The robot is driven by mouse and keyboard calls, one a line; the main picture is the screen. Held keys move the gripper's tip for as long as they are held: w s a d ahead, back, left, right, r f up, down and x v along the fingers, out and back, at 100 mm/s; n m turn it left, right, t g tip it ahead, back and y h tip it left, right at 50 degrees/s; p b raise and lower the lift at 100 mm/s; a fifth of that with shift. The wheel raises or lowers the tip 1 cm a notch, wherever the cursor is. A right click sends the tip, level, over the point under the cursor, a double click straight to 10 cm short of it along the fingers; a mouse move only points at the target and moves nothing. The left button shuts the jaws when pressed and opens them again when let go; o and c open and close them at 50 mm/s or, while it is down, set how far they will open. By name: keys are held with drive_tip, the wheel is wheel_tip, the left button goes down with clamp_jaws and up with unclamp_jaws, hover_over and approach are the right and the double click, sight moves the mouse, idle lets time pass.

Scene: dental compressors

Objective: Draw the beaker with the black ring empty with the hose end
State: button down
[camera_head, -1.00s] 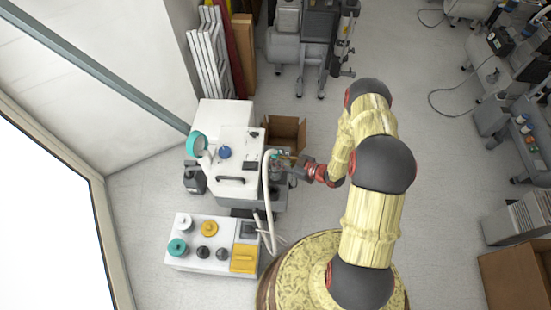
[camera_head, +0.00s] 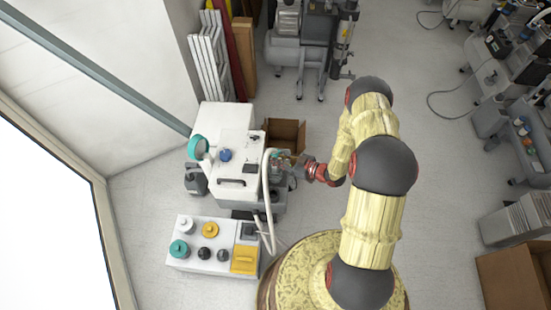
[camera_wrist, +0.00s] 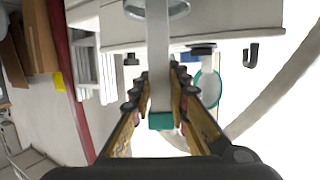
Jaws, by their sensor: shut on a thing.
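My gripper (camera_head: 290,163) is at the right side of the white machine. In the wrist view my gripper (camera_wrist: 160,98) is shut on a straight, pale hose end (camera_wrist: 158,55), which has a teal collar (camera_wrist: 161,121) between the fingers. The white hose (camera_head: 267,195) arches up beside the machine and hangs down its front right in the head view. No black ring or liquid level can be made out.
The white machine (camera_head: 236,160) carries a teal ring and blue knob. A low white box (camera_head: 190,262) with coloured knobs stands in front. An open cardboard box (camera_head: 286,130) is behind my gripper. White panels (camera_head: 208,62) lean on the wall.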

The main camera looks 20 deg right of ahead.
drive_tip(key=shift+r+p, duration=3.2)
drive_tip(key=shift+r, duration=1.6)
drive_tip(key=shift+f, duration=0.1)
